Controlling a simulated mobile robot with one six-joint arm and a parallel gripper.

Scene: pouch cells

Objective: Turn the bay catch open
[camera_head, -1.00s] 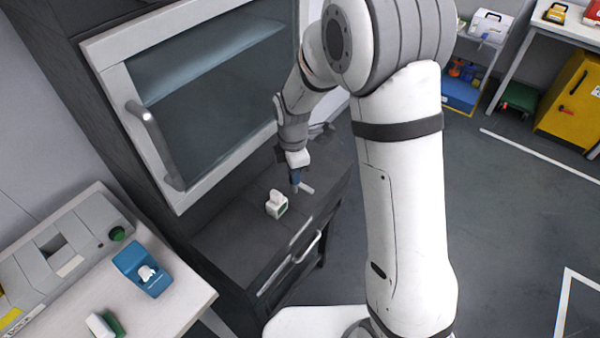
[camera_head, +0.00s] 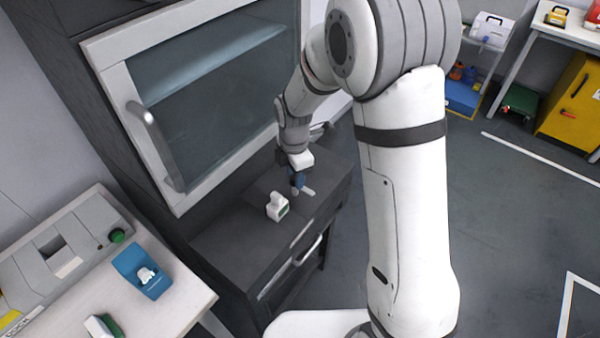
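A small white lever (camera_head: 308,192) shows at the top of the dark cabinet, right beside my fingertips; it looks like the bay catch, though its base is hidden. My gripper (camera_head: 297,183), with blue at its fingers, points down at the cabinet top at the lever. I cannot tell from this distance whether the fingers touch the lever or how far apart they are. A white block-like piece with a green patch (camera_head: 277,207) stands on the cabinet top to the left of my gripper.
A glass-fronted door with a grey bar handle (camera_head: 155,145) rises behind the cabinet top (camera_head: 232,235). A drawer handle (camera_head: 308,250) is on the cabinet front. At left, a pale bench (camera_head: 185,295) holds a blue holder (camera_head: 142,270) and a grey device (camera_head: 75,240).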

